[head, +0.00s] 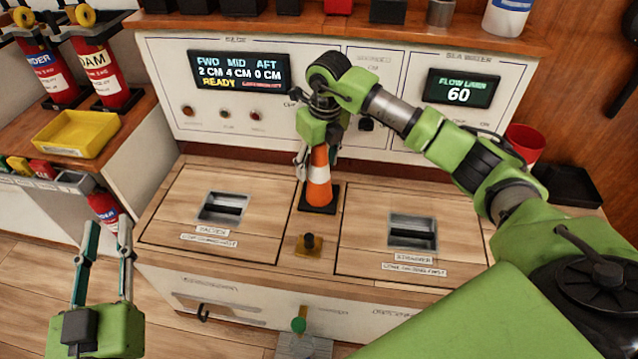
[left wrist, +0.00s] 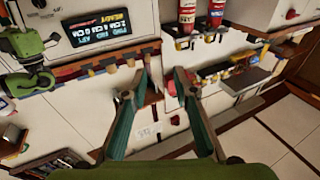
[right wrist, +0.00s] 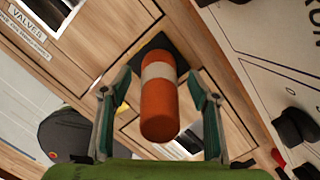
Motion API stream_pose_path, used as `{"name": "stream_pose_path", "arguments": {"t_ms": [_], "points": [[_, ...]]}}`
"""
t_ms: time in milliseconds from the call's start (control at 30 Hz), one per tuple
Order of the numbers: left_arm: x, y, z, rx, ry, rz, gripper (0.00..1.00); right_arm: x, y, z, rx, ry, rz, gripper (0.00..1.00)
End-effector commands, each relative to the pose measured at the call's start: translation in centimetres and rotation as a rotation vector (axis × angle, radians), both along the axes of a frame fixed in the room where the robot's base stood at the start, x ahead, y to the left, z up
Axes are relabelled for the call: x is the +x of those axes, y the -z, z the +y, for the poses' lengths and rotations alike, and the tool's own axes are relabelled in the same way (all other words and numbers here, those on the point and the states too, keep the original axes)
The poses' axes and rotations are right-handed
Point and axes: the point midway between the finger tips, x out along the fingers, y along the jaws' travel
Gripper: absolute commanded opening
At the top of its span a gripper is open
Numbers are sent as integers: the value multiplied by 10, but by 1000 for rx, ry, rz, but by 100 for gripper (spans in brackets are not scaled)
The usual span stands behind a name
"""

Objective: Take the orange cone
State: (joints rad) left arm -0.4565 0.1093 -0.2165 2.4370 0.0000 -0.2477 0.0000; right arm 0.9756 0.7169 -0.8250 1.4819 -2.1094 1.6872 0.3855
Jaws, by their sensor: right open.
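The orange cone (head: 319,184) with a white band and a dark square base stands upright on the wooden counter, between the two hatch panels. My right gripper (head: 318,150) is above it, reaching down at its top. In the right wrist view the cone (right wrist: 159,105) stands between the two open fingers of this gripper (right wrist: 157,95), with a gap visible on both sides. My left gripper (head: 107,228) is open and empty at the left, in front of the counter. It also shows open in the left wrist view (left wrist: 160,85).
The counter has a left hatch (head: 222,208) and a right hatch (head: 413,232) with recessed handles. A small brass fitting with a black knob (head: 309,243) stands before the cone. A control panel (head: 340,85) rises behind. A yellow tray (head: 76,133) and fire extinguishers (head: 98,62) are at the left.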

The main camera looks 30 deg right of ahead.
Motion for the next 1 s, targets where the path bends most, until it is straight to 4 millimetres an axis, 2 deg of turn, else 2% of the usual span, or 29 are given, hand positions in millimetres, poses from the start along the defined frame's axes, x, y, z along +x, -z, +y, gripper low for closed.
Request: {"name": "stream_pose_path", "arguments": {"t_ms": [167,300,400,833,1000], "points": [[0,-1,0,0,0,-1,26,0,0,0,0,0,0,55],[0,0,0,0,0,0,26,0,0,0,0,-1,0,22],[0,0,0,0,0,0,26,0,0,0,0,-1,0,0],[1,2,0,4,-1,18,26,0,-5,0,0,-1,-2,0],[1,26,3,32,-7,124,26,0,-16,0,0,-1,-2,0]]}}
